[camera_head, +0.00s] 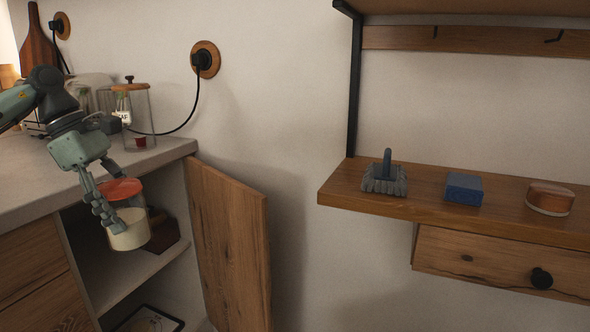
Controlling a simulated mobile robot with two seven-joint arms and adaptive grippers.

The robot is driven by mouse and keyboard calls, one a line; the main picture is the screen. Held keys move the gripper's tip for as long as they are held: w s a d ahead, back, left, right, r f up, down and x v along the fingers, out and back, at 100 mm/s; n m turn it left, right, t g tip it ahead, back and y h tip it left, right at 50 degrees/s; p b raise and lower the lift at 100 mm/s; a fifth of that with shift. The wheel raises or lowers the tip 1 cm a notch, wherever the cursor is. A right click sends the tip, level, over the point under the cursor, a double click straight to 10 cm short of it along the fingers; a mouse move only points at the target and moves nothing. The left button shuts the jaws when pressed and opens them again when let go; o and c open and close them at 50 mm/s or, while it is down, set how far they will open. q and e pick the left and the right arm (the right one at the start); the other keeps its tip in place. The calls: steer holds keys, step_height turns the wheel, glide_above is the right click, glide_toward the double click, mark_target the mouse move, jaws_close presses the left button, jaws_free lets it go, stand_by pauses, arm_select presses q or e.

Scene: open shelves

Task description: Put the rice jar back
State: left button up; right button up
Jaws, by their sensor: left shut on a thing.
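The rice jar (129,231) has an orange-red lid (121,187) and a pale cream lower part. It is in front of the open cabinet's upper compartment, above its shelf board. My left gripper (116,203) comes down from the upper left and is shut on the jar, with fingers over its near left side and behind the lid. These fingers hide part of the jar. I cannot tell whether the jar touches the shelf board (112,281). My right gripper is out of view.
The cabinet door (229,248) stands open right of the compartment. A brown item (166,236) lies behind the jar. A glass jar (133,112) stands on the counter (168,150) above. A wall shelf (335,190) at right holds a brush (385,181), a blue block (463,189) and a round wooden item (549,199).

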arm_select(q)
steer(key=s+d+f+m+g+y, duration=0.2)
steer(key=s+d+f+m, duration=0.3)
steer(key=f+m, duration=0.3)
steer(key=s+d+f+m+g+y+p, duration=0.1)
steer(key=s+d+f+m, duration=0.4)
steer(key=m, duration=0.6)
step_height(320, 180, down, 3)
steer(key=d+g+y, duration=0.1)
steer(key=d, duration=0.1)
steer(key=shift+d+g+y, duration=0.3)
steer(key=shift+g, duration=0.1)
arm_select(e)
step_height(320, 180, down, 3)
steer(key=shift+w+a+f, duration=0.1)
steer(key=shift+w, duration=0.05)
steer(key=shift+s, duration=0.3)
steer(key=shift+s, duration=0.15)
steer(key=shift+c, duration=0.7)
